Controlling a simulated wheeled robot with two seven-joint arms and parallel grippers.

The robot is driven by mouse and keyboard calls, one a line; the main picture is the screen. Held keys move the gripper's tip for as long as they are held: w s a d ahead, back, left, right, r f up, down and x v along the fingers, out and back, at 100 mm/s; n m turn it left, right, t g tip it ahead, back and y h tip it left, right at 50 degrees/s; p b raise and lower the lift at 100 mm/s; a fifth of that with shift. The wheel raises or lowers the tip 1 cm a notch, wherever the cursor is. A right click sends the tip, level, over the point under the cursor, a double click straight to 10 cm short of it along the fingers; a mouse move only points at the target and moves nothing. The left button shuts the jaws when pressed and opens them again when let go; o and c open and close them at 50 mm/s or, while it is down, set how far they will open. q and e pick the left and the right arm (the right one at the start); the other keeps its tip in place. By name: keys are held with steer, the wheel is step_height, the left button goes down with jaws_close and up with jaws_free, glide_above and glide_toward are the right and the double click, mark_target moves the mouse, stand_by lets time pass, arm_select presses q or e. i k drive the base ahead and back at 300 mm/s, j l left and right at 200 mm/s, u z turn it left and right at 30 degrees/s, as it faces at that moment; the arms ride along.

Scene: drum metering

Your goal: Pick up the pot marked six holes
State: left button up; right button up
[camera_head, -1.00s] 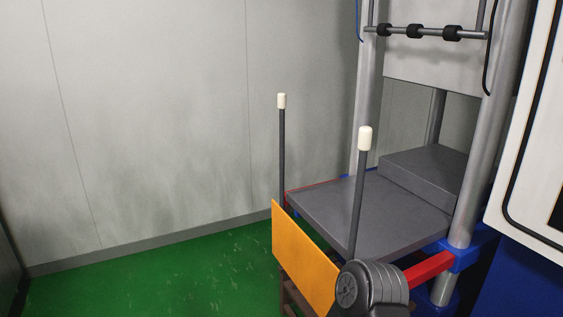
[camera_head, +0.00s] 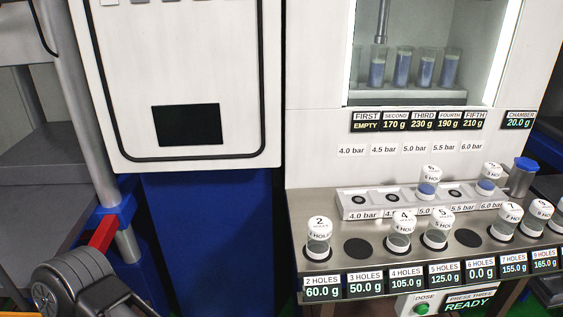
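Two white-capped pots stand in the raised rack at the back of the steel counter. One pot (camera_head: 428,187) stands at the 5.0 bar place; its small lid print looks like 6 HOLES, but I cannot read it surely. The other pot (camera_head: 488,184) stands at the 6.0 bar place, its number unclear. On the counter, the place labelled 6 HOLES (camera_head: 468,238) is an empty dark round recess, and its display reads 0.0 g.
Pots marked 2 (camera_head: 319,237), 4 (camera_head: 399,236), 5 (camera_head: 437,234) and 7 (camera_head: 505,227) stand in the front row; the 3 HOLES recess (camera_head: 357,249) is empty. A glazed chamber (camera_head: 420,85) holds blue-filled tubes. A blue-topped cylinder (camera_head: 523,178) stands right of the rack.

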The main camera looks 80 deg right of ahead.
mark_target(430, 177)
steer(key=z, duration=4.9)
